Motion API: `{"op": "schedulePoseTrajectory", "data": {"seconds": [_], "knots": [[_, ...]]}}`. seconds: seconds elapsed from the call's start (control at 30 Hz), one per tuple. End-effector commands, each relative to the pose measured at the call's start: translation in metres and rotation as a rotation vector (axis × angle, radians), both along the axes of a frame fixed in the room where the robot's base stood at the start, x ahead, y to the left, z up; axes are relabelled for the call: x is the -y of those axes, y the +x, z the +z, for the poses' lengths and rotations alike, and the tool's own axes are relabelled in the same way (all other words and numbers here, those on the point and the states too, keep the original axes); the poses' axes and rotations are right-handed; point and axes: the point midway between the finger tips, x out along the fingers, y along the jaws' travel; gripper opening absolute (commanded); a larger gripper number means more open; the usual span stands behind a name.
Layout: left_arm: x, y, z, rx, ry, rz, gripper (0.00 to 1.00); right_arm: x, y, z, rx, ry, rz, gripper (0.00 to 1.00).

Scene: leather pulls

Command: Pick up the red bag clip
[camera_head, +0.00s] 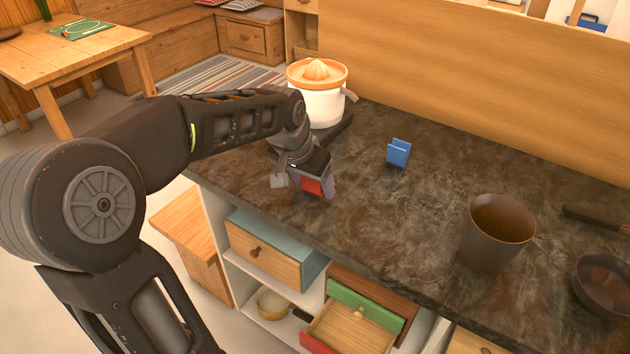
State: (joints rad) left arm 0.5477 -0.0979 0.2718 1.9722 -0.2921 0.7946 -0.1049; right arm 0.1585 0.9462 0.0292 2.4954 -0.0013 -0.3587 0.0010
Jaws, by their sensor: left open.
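The red bag clip (312,187) is on the dark stone counter (364,213) near its front left edge. Only part of it shows, just below my left gripper (305,184). The gripper is open, with its fingers reaching down around or beside the clip; I cannot tell whether they touch it. My right gripper is not in view.
A blue clip (398,152) stands to the right on the counter. A white and orange juicer (318,92) stands behind my gripper. Open drawers (356,331) jut out below the counter.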

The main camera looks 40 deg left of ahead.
Motion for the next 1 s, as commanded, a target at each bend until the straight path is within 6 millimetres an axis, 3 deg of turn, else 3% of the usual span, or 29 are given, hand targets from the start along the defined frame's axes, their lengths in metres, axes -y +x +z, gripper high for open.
{"op": "schedulePoseTrajectory", "data": {"seconds": [0.17,0.83,1.0], "knots": [[-0.0001,0.0000,0.0002,0.000,0.000,0.000,0.60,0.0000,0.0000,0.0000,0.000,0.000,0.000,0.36],[0.0000,0.0000,0.0002,0.000,0.000,0.000,0.05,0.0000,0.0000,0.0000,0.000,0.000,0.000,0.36],[0.0000,0.0000,0.0002,0.000,0.000,0.000,0.03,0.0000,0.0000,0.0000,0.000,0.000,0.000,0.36]]}}
